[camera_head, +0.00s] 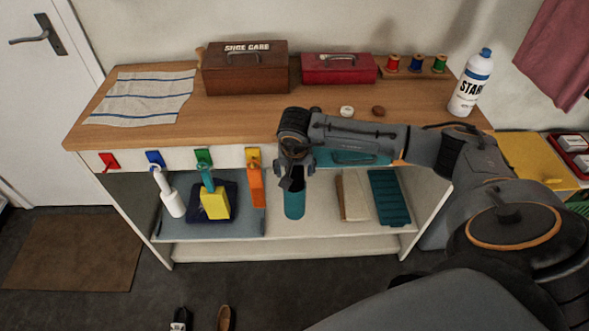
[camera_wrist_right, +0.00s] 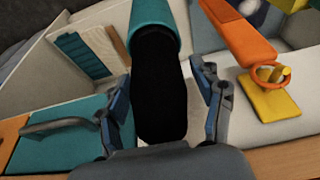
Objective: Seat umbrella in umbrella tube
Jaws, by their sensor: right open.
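A dark elongated piece (camera_wrist_right: 160,95), which looks like the umbrella, lies between the fingers of my right gripper (camera_wrist_right: 162,76). Its far end meets a teal cylinder (camera_wrist_right: 155,12), which looks like the umbrella tube. The dark piece overlaps the teal mouth; I cannot tell how deep it sits. In the head view, my right gripper (camera_head: 296,165) points down at the bench front, and the teal cylinder (camera_head: 295,206) is upright below it. The jaws are open, with the fingers on both sides of the dark piece. My left gripper is out of view.
An orange hanging item (camera_head: 256,187) and a yellow-ended tool (camera_head: 215,204) are left of the tube. A teal drawer front (camera_head: 352,158) is close beside the gripper. A beige block (camera_head: 353,195) and teal ribbed tray (camera_head: 389,197) are on the shelf to the right.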

